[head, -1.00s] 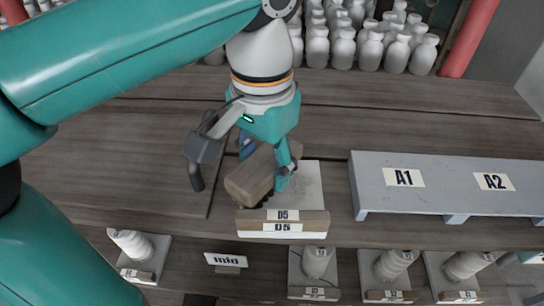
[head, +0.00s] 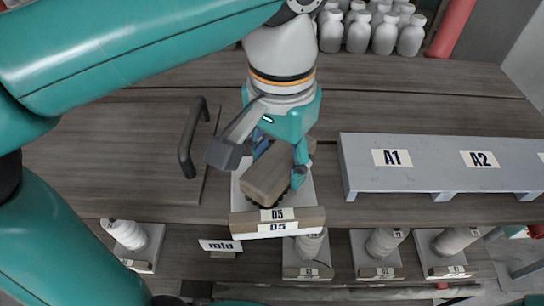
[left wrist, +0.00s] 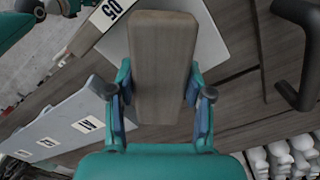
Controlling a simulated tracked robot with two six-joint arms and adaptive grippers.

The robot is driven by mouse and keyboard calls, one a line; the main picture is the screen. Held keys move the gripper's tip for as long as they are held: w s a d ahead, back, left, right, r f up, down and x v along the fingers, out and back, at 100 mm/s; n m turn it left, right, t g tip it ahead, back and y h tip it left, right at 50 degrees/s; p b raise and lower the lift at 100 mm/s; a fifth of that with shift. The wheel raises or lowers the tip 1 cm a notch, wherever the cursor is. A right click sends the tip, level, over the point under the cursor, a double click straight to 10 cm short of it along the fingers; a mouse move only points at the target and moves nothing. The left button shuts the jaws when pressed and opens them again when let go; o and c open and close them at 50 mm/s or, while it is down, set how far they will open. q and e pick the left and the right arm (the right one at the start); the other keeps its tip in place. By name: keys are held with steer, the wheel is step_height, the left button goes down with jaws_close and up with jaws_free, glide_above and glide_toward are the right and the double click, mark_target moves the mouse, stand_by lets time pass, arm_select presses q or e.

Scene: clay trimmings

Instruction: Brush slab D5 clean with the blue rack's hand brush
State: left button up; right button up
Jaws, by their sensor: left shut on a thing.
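My left gripper (head: 281,163) is shut on the hand brush (head: 268,180), a brown wooden block with dark bristles just visible under its lower edge. In the left wrist view the block (left wrist: 160,65) sits between both fingers. Slab D5 (head: 238,198) is a pale plate with a D5 label on its front edge, directly below the brush. The brush and gripper cover much of it. Bristle contact with the slab is hard to tell. The slab also shows beside the block in the left wrist view (left wrist: 207,42). My right gripper is not clearly visible.
A grey raised board (head: 435,180) labelled A1 and A2 stands to the right. A dark handle (head: 188,140) rises close to the left of my gripper. Several white bottles (head: 385,38) stand behind.

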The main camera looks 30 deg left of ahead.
mark_target(254, 163)
arm_select(q)
steer(key=shift+w+d, duration=0.35)
steer(key=shift+d, duration=0.2)
steer(key=shift+w+d, duration=0.35)
steer(key=shift+d, duration=0.2)
steer(key=shift+s+a+f+b, duration=0.1)
steer(key=shift+s+a, duration=0.45)
steer(key=shift+a, duration=0.3)
steer(key=shift+s+a+r+b, duration=0.15)
steer(key=shift+s+a, duration=0.35)
steer(key=shift+a, duration=0.35)
steer(key=shift+s+a+f+b, duration=0.15)
steer(key=shift+s+a, duration=0.4)
steer(key=shift+a, duration=0.3)
steer(key=shift+w+d+p, duration=0.25)
steer(key=shift+d+p, duration=0.15)
steer(key=shift+w+d, duration=0.45)
steer(key=shift+d, duration=0.25)
steer(key=shift+w+d, duration=0.4)
steer(key=shift+d, duration=0.3)
steer(key=shift+w+d, duration=0.45)
steer(key=shift+d, duration=0.25)
steer(key=shift+s+a, duration=0.4)
steer(key=shift+a, duration=0.25)
steer(key=shift+s+a, duration=0.4)
steer(key=shift+a, duration=0.25)
steer(key=shift+s+a, duration=0.4)
steer(key=shift+a, duration=0.25)
steer(key=shift+s+a, duration=0.4)
steer(key=shift+a, duration=0.2)
